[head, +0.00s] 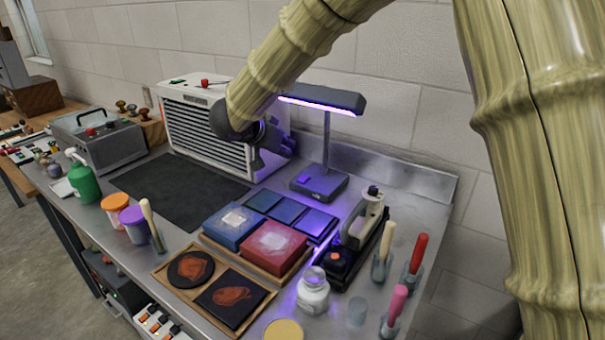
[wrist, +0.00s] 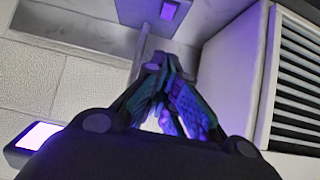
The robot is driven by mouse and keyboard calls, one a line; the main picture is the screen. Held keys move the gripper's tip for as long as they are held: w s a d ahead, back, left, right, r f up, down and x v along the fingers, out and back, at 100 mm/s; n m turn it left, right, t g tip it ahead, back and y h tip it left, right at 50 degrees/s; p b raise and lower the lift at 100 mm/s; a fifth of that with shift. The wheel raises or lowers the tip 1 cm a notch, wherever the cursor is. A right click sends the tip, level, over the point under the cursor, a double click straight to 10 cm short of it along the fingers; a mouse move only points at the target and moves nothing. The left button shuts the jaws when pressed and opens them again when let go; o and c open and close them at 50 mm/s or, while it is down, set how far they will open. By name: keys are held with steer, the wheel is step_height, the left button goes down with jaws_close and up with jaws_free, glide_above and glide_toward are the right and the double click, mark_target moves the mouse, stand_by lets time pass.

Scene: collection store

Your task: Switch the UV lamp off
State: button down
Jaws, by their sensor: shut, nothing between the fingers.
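The UV lamp (head: 334,98) stands at the back of the metal bench, and the strip under its dark head glows violet. A slim post joins the head to a dark base (head: 333,190) with a violet switch (head: 303,180) on top. In the wrist view the glowing head (wrist: 35,136) is at lower left and the base with its switch (wrist: 169,10) at the top edge. My gripper (head: 270,163) is left of the lamp post, above bench level and apart from the switch. In the wrist view its fingers (wrist: 160,68) are together and empty.
A white grilled unit (head: 207,130) stands close to the left of my gripper. In front of the lamp are dark tiles (head: 290,215), blue and red boxes (head: 272,248) and a black stapler-like device (head: 357,240). A dark mat (head: 180,190) lies clear at left.

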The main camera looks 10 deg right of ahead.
stand_by(0.3)
glide_above(302, 178)
steer(key=f, duration=0.6)
steer(key=shift+s+a+p, duration=0.2)
steer(key=shift+s+p, duration=0.1)
steer(key=shift+p, duration=0.05)
steer(key=f, duration=0.3)
steer(key=shift+w+d, duration=0.3)
steer(key=shift+f, duration=0.6)
steer(key=shift+w+d+p, duration=0.1)
steer(key=shift+p, duration=1.4)
steer(key=shift+f+g+y, duration=0.25)
steer(key=shift+g+y, duration=0.05)
